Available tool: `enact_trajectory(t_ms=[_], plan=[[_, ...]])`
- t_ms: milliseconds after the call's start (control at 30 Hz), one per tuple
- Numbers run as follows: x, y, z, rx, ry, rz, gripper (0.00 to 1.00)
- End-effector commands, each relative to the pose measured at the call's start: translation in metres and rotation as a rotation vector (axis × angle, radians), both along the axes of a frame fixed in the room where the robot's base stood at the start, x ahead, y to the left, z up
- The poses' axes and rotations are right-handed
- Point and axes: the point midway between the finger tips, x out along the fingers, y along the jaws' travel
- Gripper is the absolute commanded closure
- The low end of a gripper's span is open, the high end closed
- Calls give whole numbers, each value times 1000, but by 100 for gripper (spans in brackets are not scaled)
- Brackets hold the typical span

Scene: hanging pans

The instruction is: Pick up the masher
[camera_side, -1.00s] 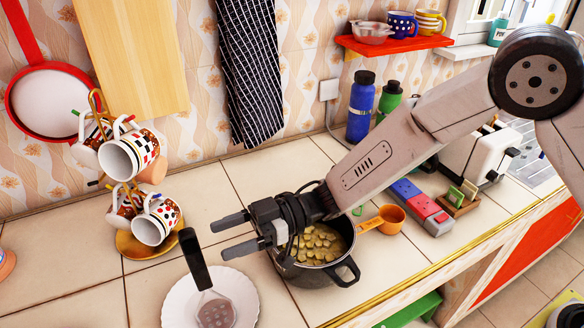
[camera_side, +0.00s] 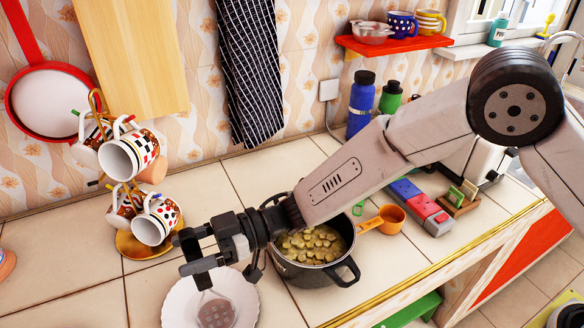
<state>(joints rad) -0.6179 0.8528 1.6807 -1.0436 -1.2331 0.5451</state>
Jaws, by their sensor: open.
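The masher (camera_side: 215,309) rests with its grey perforated head on a white plate (camera_side: 177,307), at the lower left of the side view. Its black handle slants up and to the left, and part of it shows between the fingers. My gripper (camera_side: 184,252) is open at the handle, with one finger above and one below it in the picture. I cannot tell whether the fingers touch the handle. The gripper hides part of the handle.
A black pot (camera_side: 316,270) of yellow pieces stands right of the plate, below my arm. A mug tree with several patterned mugs (camera_side: 152,222) stands close left of the gripper. An orange measuring cup (camera_side: 388,219) lies right of the pot.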

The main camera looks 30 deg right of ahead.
Motion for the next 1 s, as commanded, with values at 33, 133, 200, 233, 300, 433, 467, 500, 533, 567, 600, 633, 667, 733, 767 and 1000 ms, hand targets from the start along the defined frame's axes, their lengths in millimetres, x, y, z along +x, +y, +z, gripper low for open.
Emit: enact_trajectory(t_ms=[33, 133, 200, 233, 300, 433, 467, 500, 533, 567, 600, 633, 667, 733, 767, 1000], plan=[[0, 6, 0, 1, -2, 1, 29], [0, 13, 0, -1, -2, 0, 29], [0, 15, 0, 0, -1, -1, 29], [0, 15, 0, 0, -1, -1, 29], [0, 15, 0, 0, -1, -1, 29], [0, 15, 0, 0, -1, -1, 29], [0, 15, 0, 0, -1, -1, 29], [0, 15, 0, 0, -1, -1, 29], [0, 15, 0, 0, -1, -1, 29], [0, 15, 0, 0, -1, -1, 29], [0, 15, 0, 0, -1, -1, 29], [0, 15, 1, 0, -1, -1, 29], [0, 15, 1, 0, -1, -1, 29], [0, 15, 1, 0, -1, -1, 42], [0, 15, 1, 0, -1, -1, 52], [0, 15, 1, 0, -1, -1, 100]])
